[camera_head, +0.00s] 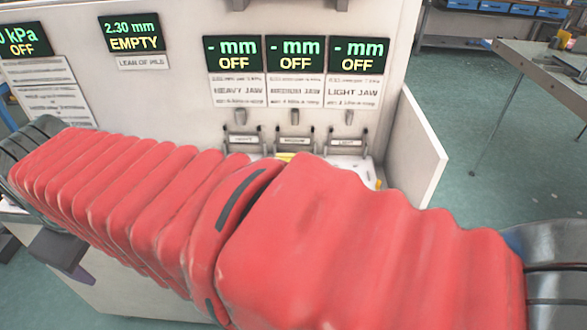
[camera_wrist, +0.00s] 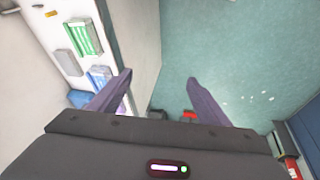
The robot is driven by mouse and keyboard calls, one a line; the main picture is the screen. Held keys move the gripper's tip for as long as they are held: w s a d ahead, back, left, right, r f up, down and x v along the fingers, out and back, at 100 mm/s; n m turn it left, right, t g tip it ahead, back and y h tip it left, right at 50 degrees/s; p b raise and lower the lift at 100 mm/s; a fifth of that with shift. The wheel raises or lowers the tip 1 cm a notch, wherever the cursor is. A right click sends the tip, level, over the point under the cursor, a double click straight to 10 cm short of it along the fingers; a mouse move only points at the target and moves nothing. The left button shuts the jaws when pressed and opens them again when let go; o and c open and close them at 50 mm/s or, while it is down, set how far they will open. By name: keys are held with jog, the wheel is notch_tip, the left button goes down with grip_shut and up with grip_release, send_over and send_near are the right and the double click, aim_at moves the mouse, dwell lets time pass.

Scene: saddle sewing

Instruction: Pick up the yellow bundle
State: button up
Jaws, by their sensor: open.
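The yellow bundle is not clearly seen. A small patch of yellow (camera_head: 285,157) shows in the head view just above my red-sleeved arm, at the foot of the panel, and I cannot tell whether it is the bundle. My arm hides most of the surface there. My gripper (camera_wrist: 160,77) shows in the wrist view with its two purple fingers wide apart and nothing between them. Part of it seems to show at the lower left of the head view, below my arm, away from the yellow patch.
A white panel (camera_head: 180,85) with several displays stands behind my arm. Three labelled clips (camera_head: 294,143) sit at its foot. A white side wall (camera_head: 415,150) closes its right end. A grey table (camera_head: 540,85) stands at the right, with open green floor (camera_head: 450,100) between.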

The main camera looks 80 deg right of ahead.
jog(key=shift+o, duration=0.7)
jog(key=w+d+r+g+h, duration=0.1)
jog(key=d+g, duration=0.1)
jog(key=d, duration=1)
jog(key=shift+w+d+r+n, duration=0.15)
jog(key=shift+d+r+n, duration=0.05)
jog(key=shift+d+n, duration=0.15)
jog(key=s+d+f+g, duration=0.1)
jog(key=s+d, duration=0.4)
jog(key=d, duration=0.5)
jog(key=s+d+f+g+y, duration=0.1)
jog(key=s+d+g, duration=0.2)
jog(key=s+d, duration=0.3)
jog(key=s+d+f+n+g, duration=0.1)
jog(key=s+d, duration=0.5)
jog(key=d, duration=1)
jog(key=shift+s+f+g+y, duration=0.15)
jog(key=shift+f+g+y, duration=0.3)
jog(key=shift+g, duration=0.25)
jog(key=shift+f, duration=0.2)
jog(key=x, duration=0.8)
jog(key=shift+s+d+f, duration=0.1)
jog(key=shift+f, duration=0.05)
